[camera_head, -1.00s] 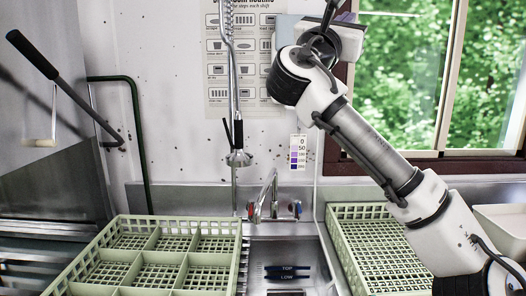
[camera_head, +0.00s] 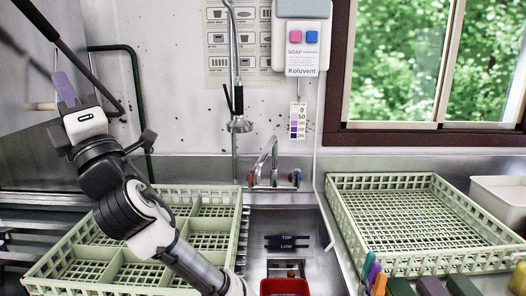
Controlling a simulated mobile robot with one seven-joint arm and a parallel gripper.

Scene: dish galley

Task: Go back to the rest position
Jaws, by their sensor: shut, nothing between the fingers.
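My gripper (camera_head: 66,88) is at the left of the picture, above the left part of the divided pale green rack (camera_head: 130,276). Its purple fingers point up and are shut, with nothing seen between them. My arm reaches up to it from the bottom of the picture and covers part of that rack. The gripper is in front of the steel dishwasher side, near a black lever handle (camera_head: 62,48); I cannot tell the gap between them.
The sink (camera_head: 290,222) with its tap (camera_head: 270,165) lies in the middle, with a red container (camera_head: 284,287) at its front. An open pale green rack (camera_head: 345,190) stands right. Coloured handles (camera_head: 372,275) stick up in front. A soap dispenser (camera_head: 302,40) hangs above.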

